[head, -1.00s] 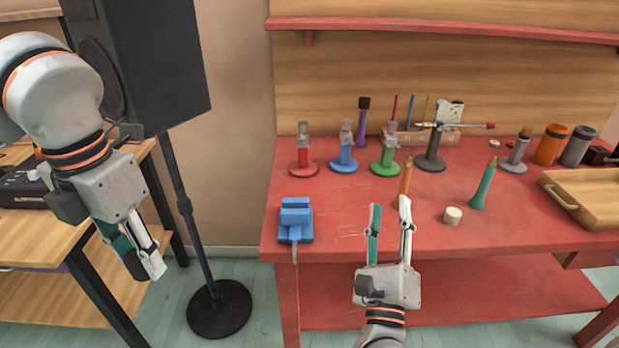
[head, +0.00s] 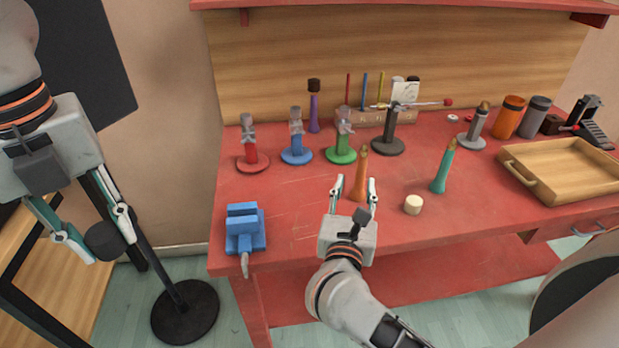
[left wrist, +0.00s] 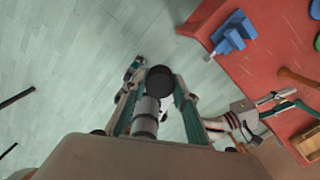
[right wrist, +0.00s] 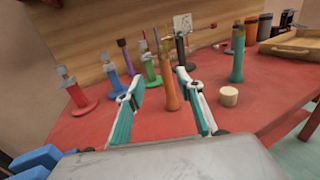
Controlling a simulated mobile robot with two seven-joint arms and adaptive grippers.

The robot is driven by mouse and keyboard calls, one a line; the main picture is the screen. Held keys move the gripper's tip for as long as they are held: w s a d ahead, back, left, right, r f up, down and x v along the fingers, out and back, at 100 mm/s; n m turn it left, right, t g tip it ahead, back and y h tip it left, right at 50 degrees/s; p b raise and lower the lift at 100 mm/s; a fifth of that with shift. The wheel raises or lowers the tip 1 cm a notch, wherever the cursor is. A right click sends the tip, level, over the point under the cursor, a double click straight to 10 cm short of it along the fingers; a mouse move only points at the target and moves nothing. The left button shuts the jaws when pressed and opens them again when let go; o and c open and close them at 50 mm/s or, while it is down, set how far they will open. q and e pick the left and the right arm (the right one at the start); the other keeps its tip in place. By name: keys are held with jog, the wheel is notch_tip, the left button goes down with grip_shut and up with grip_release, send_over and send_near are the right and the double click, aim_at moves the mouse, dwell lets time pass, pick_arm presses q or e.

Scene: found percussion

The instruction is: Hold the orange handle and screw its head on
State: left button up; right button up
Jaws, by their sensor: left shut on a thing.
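The orange handle (head: 361,178) stands upright on the red bench, with a brownish tip at its top. My right gripper (head: 356,184) is open in front of it; in the right wrist view the handle (right wrist: 169,85) shows between the spread fingers, and I cannot tell how deep it is between them. My left gripper (head: 95,228) is shut on a dark round head (head: 103,241), off to the left and clear of the bench. The dark head also shows between the fingers in the left wrist view (left wrist: 160,82).
On the red bench (head: 310,215) are a blue vise (head: 244,230), a teal handle (head: 444,168) and a cream cylinder (head: 412,204). Red, blue and green stands (head: 342,150) are behind. A wooden tray (head: 508,158) lies right. A black speaker stand (head: 184,312) is near my left arm.

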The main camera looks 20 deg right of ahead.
aim_at(363, 158)
pick_arm(q)
jog(key=shift+r+p, duration=0.35)
jog(key=shift+r, duration=0.1)
pick_arm(e)
jog(key=shift+x, duration=3.45)
pick_arm(q)
jog(key=shift+r+p, duration=0.3)
jog(key=shift+r, duration=0.15)
pick_arm(e)
jog(key=x, duration=0.4)
jog(key=shift+s+d, duration=0.1)
jog(key=shift+d, duration=0.3)
jog(key=shift+w+d, duration=0.25)
jog(key=shift+w, duration=0.15)
jog(key=shift+c, duration=0.4)
grip_shut()
